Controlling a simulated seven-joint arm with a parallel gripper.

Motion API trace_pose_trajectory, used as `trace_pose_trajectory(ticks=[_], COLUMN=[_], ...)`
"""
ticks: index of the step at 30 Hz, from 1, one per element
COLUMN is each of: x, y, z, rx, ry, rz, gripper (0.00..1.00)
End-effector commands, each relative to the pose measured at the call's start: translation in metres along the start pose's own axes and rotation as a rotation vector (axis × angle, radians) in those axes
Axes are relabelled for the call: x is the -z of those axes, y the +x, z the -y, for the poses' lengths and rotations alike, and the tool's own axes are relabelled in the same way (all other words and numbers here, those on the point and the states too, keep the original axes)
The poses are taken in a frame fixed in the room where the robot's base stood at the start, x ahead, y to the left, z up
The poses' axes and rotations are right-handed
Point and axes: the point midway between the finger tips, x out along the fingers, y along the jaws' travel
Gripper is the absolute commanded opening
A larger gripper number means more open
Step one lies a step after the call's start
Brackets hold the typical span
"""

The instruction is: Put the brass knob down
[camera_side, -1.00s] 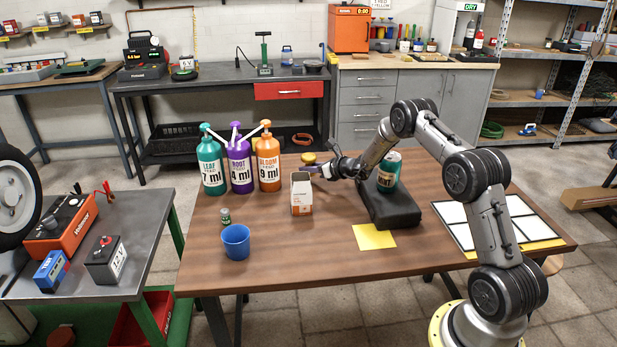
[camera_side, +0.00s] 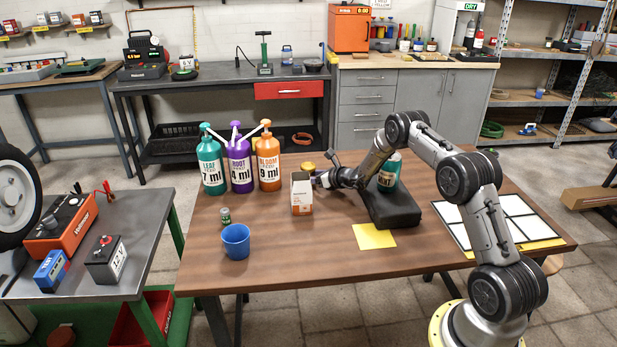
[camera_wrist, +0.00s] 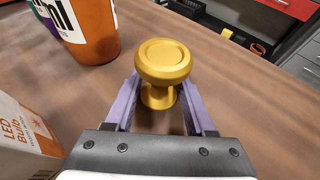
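The brass knob (camera_wrist: 162,60) is a round gold knob with a wide cap and a narrower stem. In the wrist view it stands upright between the two purple fingers of my gripper (camera_wrist: 160,98), whose tips are partly hidden under its cap. My gripper appears shut on it. In the side view the knob (camera_side: 308,168) shows just behind the white and orange LED bulb box (camera_side: 302,193), low over the wooden table (camera_side: 320,257). The box hides its lower part and my fingertips, so contact with the table cannot be clearly seen.
The LED bulb box (camera_wrist: 22,140) is close to my gripper's left. Orange (camera_side: 268,165), purple and teal pump bottles stand further left.

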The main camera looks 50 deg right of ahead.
Motion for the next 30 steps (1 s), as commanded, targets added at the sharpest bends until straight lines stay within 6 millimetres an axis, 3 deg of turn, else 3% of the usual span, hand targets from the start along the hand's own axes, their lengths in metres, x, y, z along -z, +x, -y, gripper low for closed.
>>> trace_pose_trajectory(ticks=[7,11,24,30], x=[-0.003,-0.004,-0.004,-0.003], y=[-0.001,-0.011,-0.091,-0.115], z=[0.0,0.001,0.001,0.0], rx=[0.0,0.001,0.002,0.001], ry=[0.0,0.001,0.001,0.0], rz=[0.001,0.001,0.0,0.0], gripper=[0.54,0.54,0.54,0.54])
